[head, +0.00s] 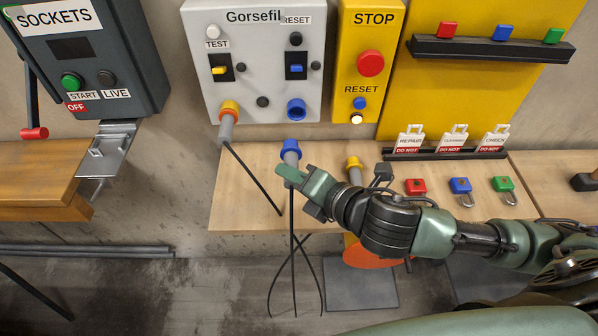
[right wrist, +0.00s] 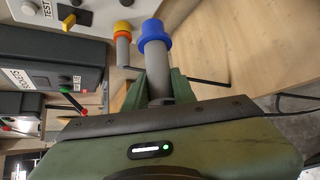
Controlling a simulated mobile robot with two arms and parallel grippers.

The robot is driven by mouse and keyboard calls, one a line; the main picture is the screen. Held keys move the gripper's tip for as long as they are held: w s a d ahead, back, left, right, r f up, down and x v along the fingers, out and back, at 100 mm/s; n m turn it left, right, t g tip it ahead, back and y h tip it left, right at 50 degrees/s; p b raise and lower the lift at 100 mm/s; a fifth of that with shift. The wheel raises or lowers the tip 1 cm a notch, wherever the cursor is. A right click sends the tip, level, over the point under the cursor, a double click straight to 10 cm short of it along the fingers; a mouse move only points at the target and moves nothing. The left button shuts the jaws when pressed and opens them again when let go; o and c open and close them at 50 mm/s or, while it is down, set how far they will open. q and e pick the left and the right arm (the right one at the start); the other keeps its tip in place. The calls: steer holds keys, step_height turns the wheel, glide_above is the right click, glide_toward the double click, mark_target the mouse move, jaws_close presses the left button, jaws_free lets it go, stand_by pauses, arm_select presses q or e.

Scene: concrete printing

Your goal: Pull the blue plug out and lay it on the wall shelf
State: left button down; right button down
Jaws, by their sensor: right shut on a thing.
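The blue plug (head: 291,150) has a blue collar and a grey body, and a dark cable hangs below it. It is out of the panel, a little below the empty blue socket (head: 297,109), collar end up. My right gripper (head: 290,175) is shut on its grey body. The right wrist view shows the blue collar (right wrist: 154,36) standing clear of my right gripper's green fingers (right wrist: 158,86). The wooden wall shelf (head: 243,178) runs below the panel, behind the plug. The plug appears apart from the shelf. My left gripper is not in view.
An orange-collared plug (head: 228,112) sits in the panel's left socket, its cable crossing the shelf. A yellow-collared plug (head: 354,164) and red, blue and green padlocks (head: 460,186) are to the right. The shelf's left part looks mostly clear. The SOCKETS box (head: 95,50) is at left.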

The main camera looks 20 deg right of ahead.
steer(key=shift+f+b, duration=3.2)
steer(key=shift+f, duration=1.8)
steer(key=shift+w, duration=0.1)
steer(key=p, duration=0.2)
glide_above(293, 208)
steer(key=shift+w+d, duration=0.1)
steer(key=shift+f+b, duration=1.6)
steer(key=shift+f, duration=1.1)
steer(key=c, duration=1.1)
jaws_free()
steer(key=shift+f, duration=0.1)
